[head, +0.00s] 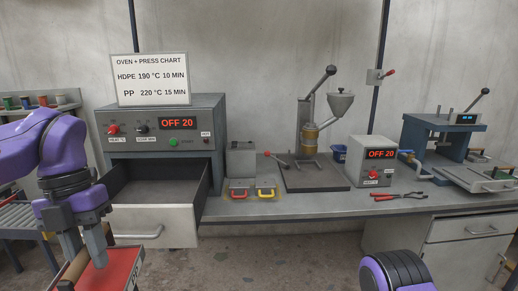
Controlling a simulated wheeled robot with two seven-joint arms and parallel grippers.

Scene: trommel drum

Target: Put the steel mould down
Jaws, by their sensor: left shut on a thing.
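My left gripper (84,248) points down at the lower left, its grey fingers shut around a brown bar (76,266) that looks like a wooden handle. I take this to be the handle of the steel mould; its metal body does not show clearly, being hidden by the fingers or cut off by the lower edge. A red surface (122,262) with a partly visible label lies just behind and right of the fingers; I cannot tell whether the held thing touches it. Only a purple and black part of my right arm shows at the lower right; its gripper is out of view.
The oven (212,125) reads OFF 20, with its drawer (155,226) pulled out close to my left gripper. On the bench stand a grey block (241,158), red and yellow handled items, a lever press (310,140), a control box (372,165), red pliers (400,196) and another press (445,140).

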